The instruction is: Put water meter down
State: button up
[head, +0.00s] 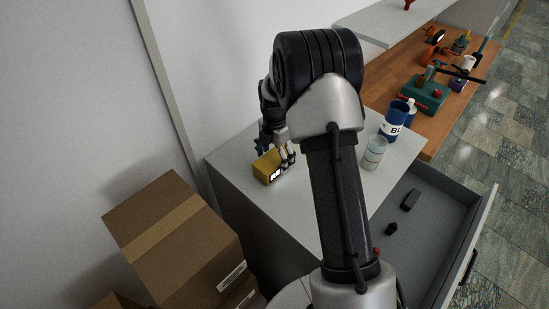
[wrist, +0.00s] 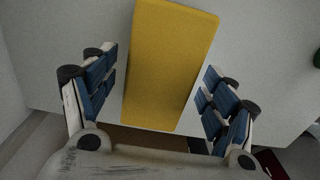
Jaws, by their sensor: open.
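The water meter appears as a yellow box-like thing (head: 266,167) on the grey cabinet top in the head view, with a dark and white marking on its near side. In the wrist view the yellow body (wrist: 169,65) lies between the fingers, with a gap on each side. My gripper (head: 284,155) is over the cabinet top at the yellow thing. In the wrist view my gripper (wrist: 160,95) is open, and its blue finger pads do not touch the yellow body. My arm hides part of the cabinet top.
The cabinet top (head: 236,157) also carries a clear cup (head: 375,153) and a blue labelled can (head: 395,120). An open drawer (head: 432,205) with small dark items is at right. Cardboard boxes (head: 172,235) stand at left. A wooden bench (head: 447,110) holds a green press (head: 425,94).

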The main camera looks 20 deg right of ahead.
notch_tip(320, 180, up, 12)
jog(key=p, duration=0.1)
notch_tip(320, 180, up, 7)
jog(key=m, duration=0.4)
send_over(274, 158)
jog(key=s+a, duration=0.3)
jog(key=s, duration=0.1)
jog(key=s+a+r+m+t, duration=0.2)
jog(key=s+a+r+m, duration=0.2)
jog(key=s+r+m, duration=0.35)
jog(key=s+a+m+t, duration=0.2)
jog(key=s+m, duration=0.9)
jog(key=s, duration=0.8)
jog(key=shift+s+a+r+t, duration=0.15)
jog(key=shift+a+r+t, duration=0.2)
jog(key=shift+a, duration=0.55)
